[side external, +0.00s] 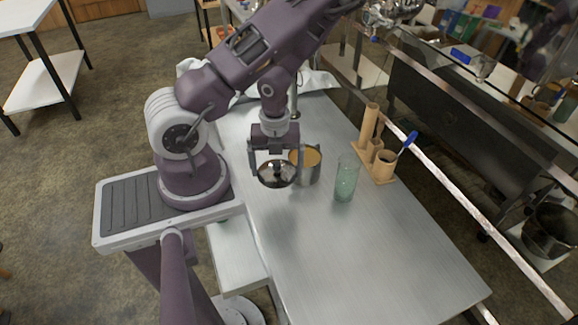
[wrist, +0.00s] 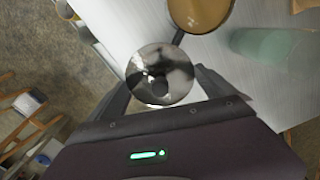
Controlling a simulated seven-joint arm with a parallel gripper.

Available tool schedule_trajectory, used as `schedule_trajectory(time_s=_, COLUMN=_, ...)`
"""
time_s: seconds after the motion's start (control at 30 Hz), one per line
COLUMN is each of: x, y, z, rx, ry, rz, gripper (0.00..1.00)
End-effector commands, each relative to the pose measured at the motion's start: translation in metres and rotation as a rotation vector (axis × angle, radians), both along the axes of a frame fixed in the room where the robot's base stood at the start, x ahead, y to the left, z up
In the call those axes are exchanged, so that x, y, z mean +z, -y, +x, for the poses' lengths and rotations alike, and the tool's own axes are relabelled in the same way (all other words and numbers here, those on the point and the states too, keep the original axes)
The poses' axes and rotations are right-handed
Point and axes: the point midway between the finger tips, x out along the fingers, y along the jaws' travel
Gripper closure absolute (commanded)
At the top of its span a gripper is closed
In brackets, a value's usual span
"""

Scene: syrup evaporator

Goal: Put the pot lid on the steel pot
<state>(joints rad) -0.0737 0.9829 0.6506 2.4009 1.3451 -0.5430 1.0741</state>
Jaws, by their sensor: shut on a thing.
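The pot lid (side external: 277,174) is a shiny round metal disc with a dark knob. My gripper (side external: 275,160) is shut on the pot lid and holds it in the air. The lid also shows between my fingers in the wrist view (wrist: 160,75). The steel pot (side external: 307,168) stands on the table just right of the lid and partly behind it, its open top showing an amber-brown inside. The pot also shows at the top of the wrist view (wrist: 203,12), ahead of the lid. The lid is beside the pot, not over it. The knob is partly hidden by my fingers.
A green-tinted glass (side external: 346,180) stands right of the pot. A wooden holder (side external: 378,165) with upright tubes and a blue-handled tool is behind it at the table's far edge. The metal table (side external: 360,260) is clear toward the front. A metal rail (side external: 450,170) runs beyond the table.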

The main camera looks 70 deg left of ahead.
Motion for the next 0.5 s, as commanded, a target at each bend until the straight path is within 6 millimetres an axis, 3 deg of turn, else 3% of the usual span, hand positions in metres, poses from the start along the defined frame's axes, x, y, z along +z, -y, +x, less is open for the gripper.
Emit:
schedule_trajectory(time_s=0.17, x=0.019, y=-0.013, z=0.046, rx=-0.584, ry=0.004, rz=0.008, gripper=0.46)
schedule_trajectory(time_s=0.3, x=0.045, y=-0.033, z=0.078, rx=-1.098, ry=0.004, rz=0.010, gripper=0.46)
schedule_trajectory(time_s=0.5, x=0.075, y=-0.056, z=0.104, rx=-1.539, ry=0.000, rz=0.006, gripper=0.46)
